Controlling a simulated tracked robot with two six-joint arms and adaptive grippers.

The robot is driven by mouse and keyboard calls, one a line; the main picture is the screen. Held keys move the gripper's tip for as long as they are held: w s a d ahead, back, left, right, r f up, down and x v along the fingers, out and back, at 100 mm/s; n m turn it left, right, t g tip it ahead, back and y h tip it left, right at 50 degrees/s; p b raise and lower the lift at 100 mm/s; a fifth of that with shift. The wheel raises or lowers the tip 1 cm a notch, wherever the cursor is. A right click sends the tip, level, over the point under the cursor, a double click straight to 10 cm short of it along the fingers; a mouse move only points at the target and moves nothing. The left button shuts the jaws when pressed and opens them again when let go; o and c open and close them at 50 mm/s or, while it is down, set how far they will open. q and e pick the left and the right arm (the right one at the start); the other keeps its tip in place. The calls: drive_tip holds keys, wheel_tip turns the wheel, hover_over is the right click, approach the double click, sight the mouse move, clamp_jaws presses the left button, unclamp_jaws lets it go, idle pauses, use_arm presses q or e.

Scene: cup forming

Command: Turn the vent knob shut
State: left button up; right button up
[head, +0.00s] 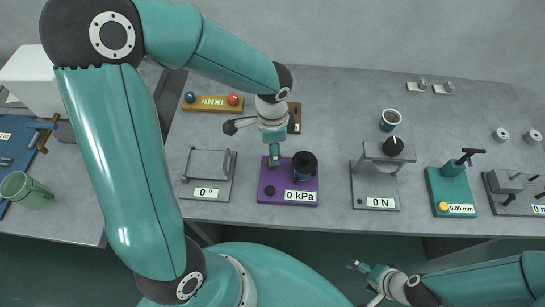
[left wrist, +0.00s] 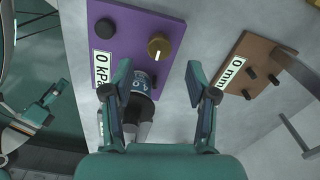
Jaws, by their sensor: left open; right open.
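The purple base (head: 270,212) reads 0 kPa and carries a dark cylinder (head: 304,166) and a small black knob (head: 270,190). In the left wrist view the purple base (left wrist: 130,15) shows a brass knob (left wrist: 159,46) with a pale mark, the black knob (left wrist: 105,28) and the dark labelled cylinder (left wrist: 138,86). I see no lettering that tells which knob is the vent. My left gripper (head: 273,158) is open over the base's back left; its open fingers (left wrist: 163,98) show either side of the cylinder in the picture, holding nothing. My right gripper (head: 358,266) is open and empty before the table's front edge.
A brown 0 mm board (head: 294,118) stands behind the purple base. A grey 0 stand (head: 207,174) is to the left, a grey 0 N stand (head: 376,184) to the right. A blue-rimmed cup (head: 390,120) stands at the back. Bare table lies between the devices.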

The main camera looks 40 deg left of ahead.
use_arm(q)
wheel_tip(320, 180, down, 6)
drive_tip(key=shift+r, duration=0.1)
drive_tip(key=shift+c, duration=0.4)
clamp_jaws()
